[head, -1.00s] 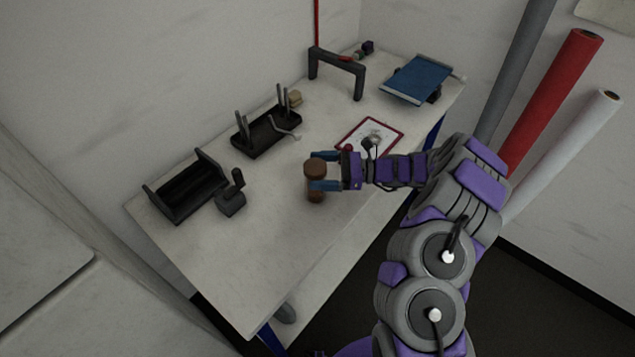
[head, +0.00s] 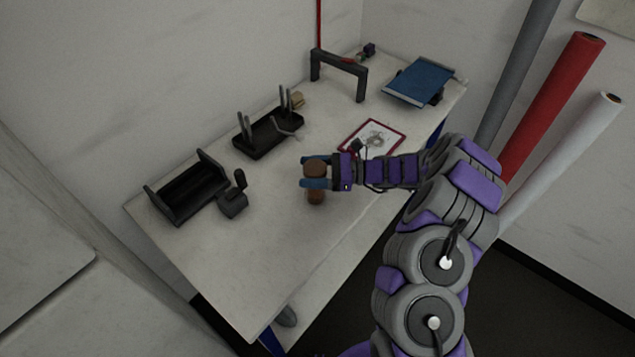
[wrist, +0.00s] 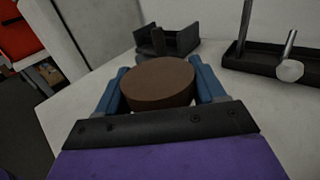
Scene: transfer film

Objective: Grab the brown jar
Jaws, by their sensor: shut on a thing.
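The brown jar (head: 315,196) stands upright on the white table, near its front right edge in the head view. My gripper (head: 312,172) has its blue fingers on either side of the jar, shut on it below the lid. In the wrist view the jar's round brown top (wrist: 158,82) sits between the two blue fingers (wrist: 160,90). The lower part of the jar is hidden there by my gripper.
On the white table (head: 260,285) stand a black tray with metal posts (head: 267,140), a black open holder (head: 187,187) and a small black device (head: 232,199). A red-framed picture (head: 373,138) lies behind my gripper. The table's front left is clear.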

